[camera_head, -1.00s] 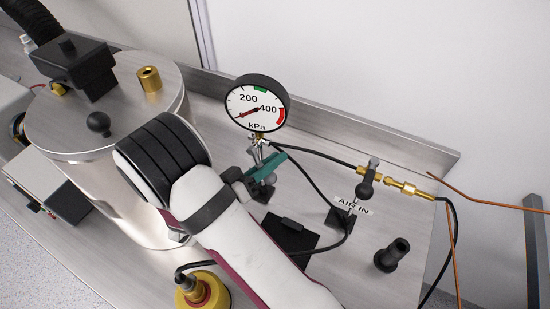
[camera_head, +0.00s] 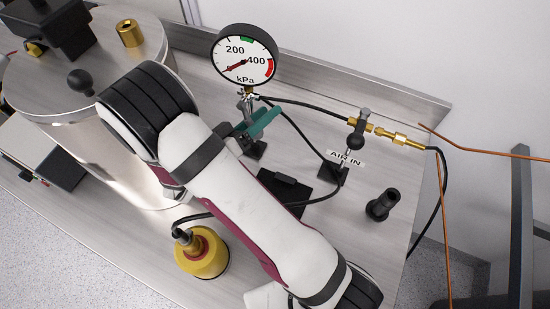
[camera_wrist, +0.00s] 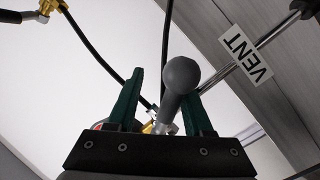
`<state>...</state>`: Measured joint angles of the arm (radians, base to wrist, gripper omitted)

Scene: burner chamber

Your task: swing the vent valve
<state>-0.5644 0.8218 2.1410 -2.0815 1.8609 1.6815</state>
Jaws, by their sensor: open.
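A grey ball-ended lever (camera_wrist: 181,78), probably the vent valve's handle, shows in the wrist view beside a white VENT label (camera_wrist: 245,53). My gripper (camera_wrist: 163,90) has its two green fingers apart, and the lever appears between them in the picture. I cannot tell whether they touch it. In the head view my gripper (camera_head: 262,122) is just below the pressure gauge (camera_head: 245,57), and my arm hides part of that area. The valve itself is not clear there. The gauge needle points low on the left of the dial.
A steel chamber (camera_head: 120,130) stands at the left. A brass AIR IN fitting (camera_head: 400,138) with a black knob is at the right. Black hoses (camera_head: 300,104) run near my gripper. A yellow button housing (camera_head: 201,256) and a black knob (camera_head: 383,205) stand on the steel bench.

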